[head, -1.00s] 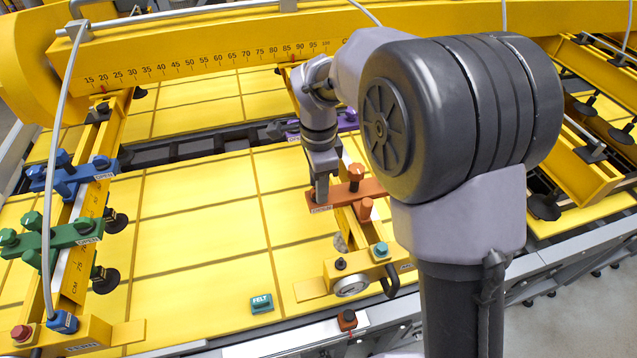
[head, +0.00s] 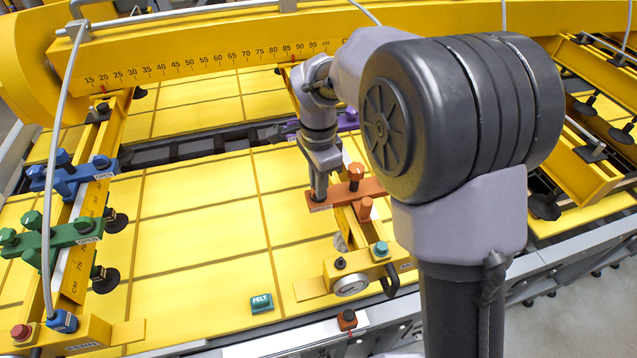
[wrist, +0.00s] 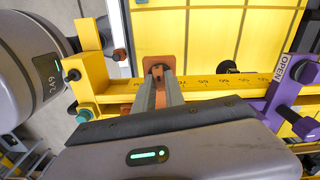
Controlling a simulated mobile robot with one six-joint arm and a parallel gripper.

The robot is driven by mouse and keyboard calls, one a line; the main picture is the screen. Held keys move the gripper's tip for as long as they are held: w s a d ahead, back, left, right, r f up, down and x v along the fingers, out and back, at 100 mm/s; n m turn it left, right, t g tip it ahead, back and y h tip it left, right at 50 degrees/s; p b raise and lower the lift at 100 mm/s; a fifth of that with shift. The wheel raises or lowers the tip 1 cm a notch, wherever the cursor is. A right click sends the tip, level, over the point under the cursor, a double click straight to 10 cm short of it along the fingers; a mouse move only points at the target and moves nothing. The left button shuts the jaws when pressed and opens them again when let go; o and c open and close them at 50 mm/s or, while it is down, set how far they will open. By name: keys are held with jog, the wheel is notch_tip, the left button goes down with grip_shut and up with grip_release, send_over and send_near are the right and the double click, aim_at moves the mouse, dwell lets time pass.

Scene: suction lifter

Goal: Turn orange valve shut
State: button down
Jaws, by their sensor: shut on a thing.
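The orange valve (head: 345,194) sits on the yellow beam in the middle right of the head view, with a pale label near its left end. Two orange knobs stand up from it, one at the far side and one at the near side. My gripper (head: 319,192) points down at the valve's left end and is shut there on a part of the orange valve mostly hidden by the fingers. In the wrist view, my gripper's fingers (wrist: 157,92) reach to the orange valve (wrist: 166,62), with orange showing between their tips.
A purple valve (wrist: 284,92) with an OPEN label is beside the gripper in the wrist view. Blue (head: 70,180) and green (head: 52,238) valves stand on the left beam. A gauge (head: 352,285) and a teal button (head: 381,250) sit nearer on the beam.

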jog(key=n, duration=0.4)
jog(key=shift+n, duration=0.3)
jog(key=n, duration=0.3)
jog(key=shift+n+p, duration=0.3)
jog(key=shift+n, duration=0.1)
jog(key=n, duration=0.4)
jog(key=shift+p, duration=0.35)
jog(key=shift+n+p, duration=0.3)
jog(key=shift+n, duration=1.4)
jog(key=c, duration=1.4)
grip_release()
jog(key=shift+r, duration=0.1)
